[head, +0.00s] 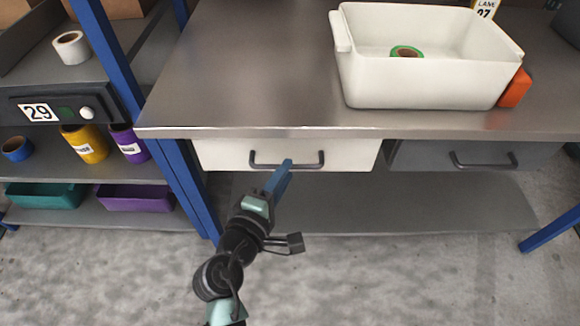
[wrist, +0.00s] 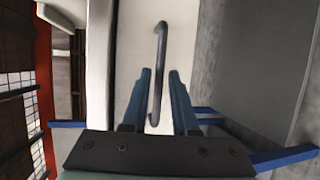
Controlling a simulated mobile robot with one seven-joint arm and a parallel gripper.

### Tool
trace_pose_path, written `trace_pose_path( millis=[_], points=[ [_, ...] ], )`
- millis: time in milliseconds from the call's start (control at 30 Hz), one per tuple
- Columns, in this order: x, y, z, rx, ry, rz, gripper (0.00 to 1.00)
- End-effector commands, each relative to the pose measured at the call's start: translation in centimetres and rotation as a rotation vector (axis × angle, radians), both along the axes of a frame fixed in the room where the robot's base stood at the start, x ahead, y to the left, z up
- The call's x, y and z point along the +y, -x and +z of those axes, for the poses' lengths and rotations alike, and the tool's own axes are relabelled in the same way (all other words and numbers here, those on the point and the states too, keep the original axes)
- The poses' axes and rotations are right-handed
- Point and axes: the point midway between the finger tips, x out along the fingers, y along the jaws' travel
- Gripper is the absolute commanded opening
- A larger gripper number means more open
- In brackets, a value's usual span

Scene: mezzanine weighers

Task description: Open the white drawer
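The white drawer (head: 222,153) is under the front edge of the metal bench, and its front looks flush with the grey drawer beside it. Its dark bar handle (head: 262,166) runs left to right. In the wrist view the white drawer front (wrist: 136,45) fills the middle, with the handle (wrist: 161,45) running up the picture. My gripper (head: 287,164) is at the right half of the handle in the head view. In the wrist view my gripper (wrist: 160,72) is open, with the bar showing between its fingers and gaps on both sides. I cannot tell how deep the fingers reach around it.
A grey drawer (head: 475,156) with a similar handle is to the right. A white bin (head: 425,88) holding a green roll stands on the bench (head: 240,70). A blue post (head: 110,60) and shelving are at the left. The floor in front is clear.

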Motion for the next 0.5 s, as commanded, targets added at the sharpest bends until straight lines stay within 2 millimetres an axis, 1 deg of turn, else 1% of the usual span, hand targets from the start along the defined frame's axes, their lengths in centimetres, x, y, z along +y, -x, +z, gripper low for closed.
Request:
trace_pose_path(
  millis=[33, 100, 200, 333, 500],
  points=[
    [-0.4, -0.8, -0.2, -0.002, -0.002, -0.002, 0.27],
    [-0.7, -1.6, -0.4, -0.002, 0.0, -0.001, 0.27],
    [-1.0, -2.4, -0.5, 0.0, -0.001, 0.0, 0.27],
    [-1.2, -2.9, -0.6, 0.0, -0.001, 0.0, 0.27],
    [-1.3, -2.9, -0.6, 0.0, -0.001, 0.0, 0.27]
  ],
)
